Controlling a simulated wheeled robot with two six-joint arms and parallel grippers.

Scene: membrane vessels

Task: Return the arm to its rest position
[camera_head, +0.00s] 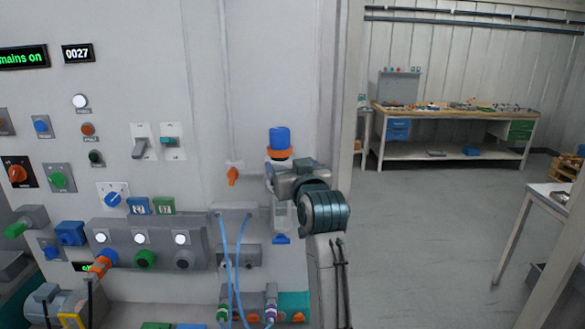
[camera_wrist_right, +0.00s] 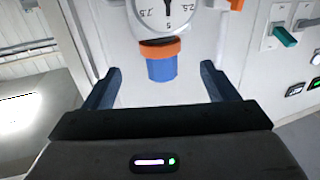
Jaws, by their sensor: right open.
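My right arm reaches up in the middle of the head view, with its right gripper (camera_head: 282,180) turned toward the wall panel. In the right wrist view the two dark fingers of the right gripper (camera_wrist_right: 160,70) stand wide apart with nothing between their pads. A blue cap (camera_head: 280,137) with an orange collar (camera_head: 279,153) sits just above the gripper in the head view. The right wrist view shows the blue cap (camera_wrist_right: 161,69) upside down beyond the fingers, with a round dial gauge (camera_wrist_right: 167,17) by it. My wrist hides part of this fitting in the head view. My left gripper is out of view.
The panel (camera_head: 195,60) carries switches, buttons and lamps. An orange valve handle (camera_head: 233,175) is left of my gripper. Blue hoses (camera_head: 238,265) hang below it. Right of my arm is open floor (camera_head: 425,235), with a workbench (camera_head: 450,113) behind and a table (camera_head: 548,195) at the right edge.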

